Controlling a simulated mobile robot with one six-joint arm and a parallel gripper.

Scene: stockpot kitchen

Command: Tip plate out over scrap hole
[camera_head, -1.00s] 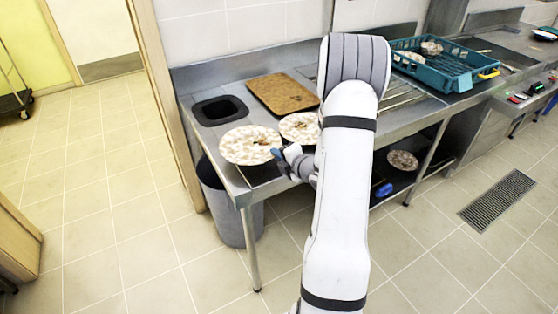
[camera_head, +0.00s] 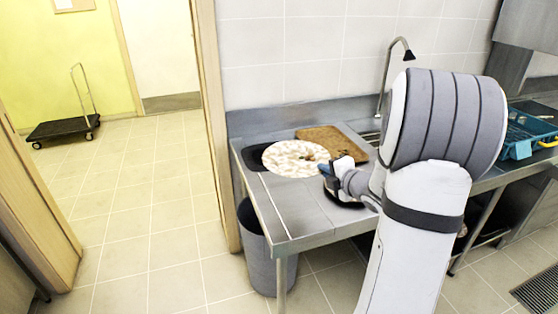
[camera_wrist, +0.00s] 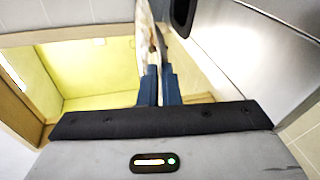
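A round plate (camera_head: 296,158) with a whitish, brown-speckled face is held out by its right edge. My gripper (camera_head: 328,172) is shut on that edge. In the wrist view, the plate (camera_wrist: 146,45) is seen nearly edge-on between the two blue fingers (camera_wrist: 161,88). The scrap hole (camera_head: 254,157) is a black-rimmed opening in the steel counter; in the head view the plate covers most of it. Its dark rim also shows at the top of the wrist view (camera_wrist: 181,14), to the right of the plate. I cannot tell the plate's exact height above the counter.
A brown board (camera_head: 335,140) lies behind the plate on the steel counter (camera_head: 300,215). A grey bin (camera_head: 262,255) stands below. A tap (camera_head: 391,65) rises at the back, and a teal rack (camera_head: 525,138) is at the right. My arm hides the middle counter. Open floor lies left.

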